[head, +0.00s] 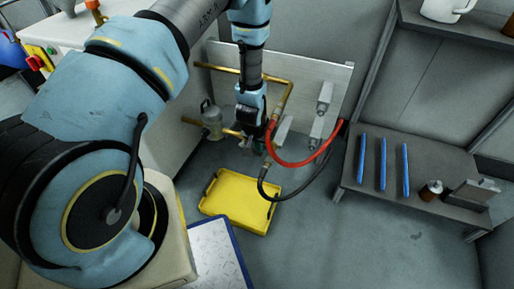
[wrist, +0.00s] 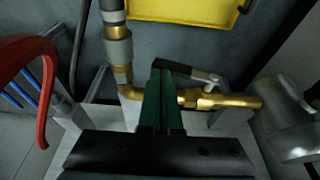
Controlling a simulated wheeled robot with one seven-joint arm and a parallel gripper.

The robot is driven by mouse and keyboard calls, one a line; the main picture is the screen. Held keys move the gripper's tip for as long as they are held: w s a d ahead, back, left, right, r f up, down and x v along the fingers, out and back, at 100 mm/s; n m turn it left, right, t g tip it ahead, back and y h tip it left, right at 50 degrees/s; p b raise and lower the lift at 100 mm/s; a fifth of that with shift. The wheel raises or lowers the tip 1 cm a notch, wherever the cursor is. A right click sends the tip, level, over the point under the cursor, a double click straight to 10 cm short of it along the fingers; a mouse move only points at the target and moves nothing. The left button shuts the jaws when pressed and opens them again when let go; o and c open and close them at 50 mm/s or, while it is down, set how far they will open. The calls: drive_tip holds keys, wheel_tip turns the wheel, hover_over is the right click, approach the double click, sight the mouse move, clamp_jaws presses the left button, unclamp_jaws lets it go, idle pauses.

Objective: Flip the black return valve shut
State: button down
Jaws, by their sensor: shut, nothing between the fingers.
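In the wrist view a valve with a dark lever (wrist: 188,71) sits on a brass pipe (wrist: 232,102). The lever is slanted, lying roughly along the pipe, with its dark end beside my fingertips. My gripper (wrist: 162,68) has green fingers, pressed together and empty. The fingertips are close to the lever's left end; I cannot tell whether they touch it. A brass elbow and grey coupling (wrist: 118,48) stand left of the fingers. In the head view my gripper (head: 248,137) is low in front of the pale panel (head: 300,82) and hides the valve.
A red hose (head: 296,163) and a black hose (head: 288,196) loop right of my gripper. A yellow tray (head: 212,203) lies on the floor below. A grey canister (head: 211,118) is at left. A bench (head: 425,165) with blue rods stands at right.

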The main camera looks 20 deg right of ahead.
drive_tip(key=s+a+r+p, duration=0.1)
drive_tip(key=s+a, duration=0.7)
drive_tip(key=s, duration=0.1)
drive_tip(key=shift+a, duration=0.2)
drive_tip(key=shift+r, duration=0.1)
